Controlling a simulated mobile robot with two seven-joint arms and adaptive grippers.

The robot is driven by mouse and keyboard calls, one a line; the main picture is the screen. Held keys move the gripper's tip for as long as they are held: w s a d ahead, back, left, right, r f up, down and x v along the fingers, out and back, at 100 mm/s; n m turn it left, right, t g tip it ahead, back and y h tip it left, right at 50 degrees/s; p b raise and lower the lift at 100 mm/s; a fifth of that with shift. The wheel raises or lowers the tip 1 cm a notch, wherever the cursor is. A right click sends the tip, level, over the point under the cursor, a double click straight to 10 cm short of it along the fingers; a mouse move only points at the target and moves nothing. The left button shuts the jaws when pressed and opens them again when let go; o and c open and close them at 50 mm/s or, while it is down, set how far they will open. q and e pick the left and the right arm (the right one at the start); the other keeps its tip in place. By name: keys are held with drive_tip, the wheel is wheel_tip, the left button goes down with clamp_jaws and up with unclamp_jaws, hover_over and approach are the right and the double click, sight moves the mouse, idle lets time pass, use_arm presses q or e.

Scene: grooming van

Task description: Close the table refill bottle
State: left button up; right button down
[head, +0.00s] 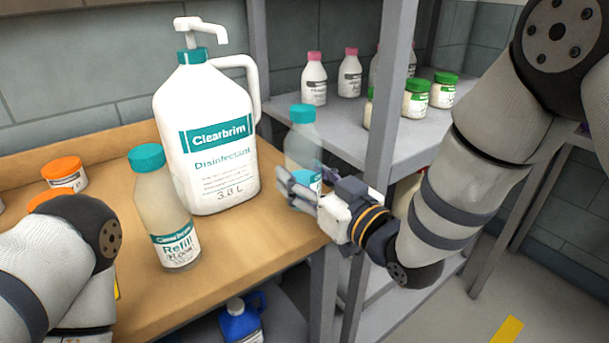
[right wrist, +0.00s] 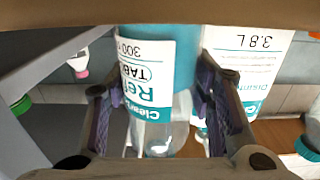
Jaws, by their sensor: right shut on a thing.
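The table refill bottle (head: 303,145) is clear, with a teal cap (head: 302,113) on its top, and is upright at the right edge of the wooden table. My right gripper (head: 304,190) is shut on its lower part. In the right wrist view, its label (right wrist: 150,85) reads "Refill TABLE" upside down between the fingers (right wrist: 160,110). The gripper hides its base, so I cannot tell whether it touches the table. How tightly the cap sits is also unclear. My left arm enters at the lower left of the head view; its gripper is out of view.
A large Clearbrim disinfectant jug (head: 215,135) with a pump stands left of the held bottle. Another teal-capped refill bottle (head: 165,210) and an orange-lidded jar (head: 64,175) stand on the wooden table (head: 240,245). A grey shelf (head: 345,135) at right holds small bottles and green-lidded jars.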

drive_tip(key=c, duration=1)
unclamp_jaws()
drive_tip(key=shift+o, duration=1.3)
drive_tip(key=v, duration=1.2)
drive_tip(key=shift+r+p, duration=0.15)
drive_tip(key=shift+p, duration=0.3)
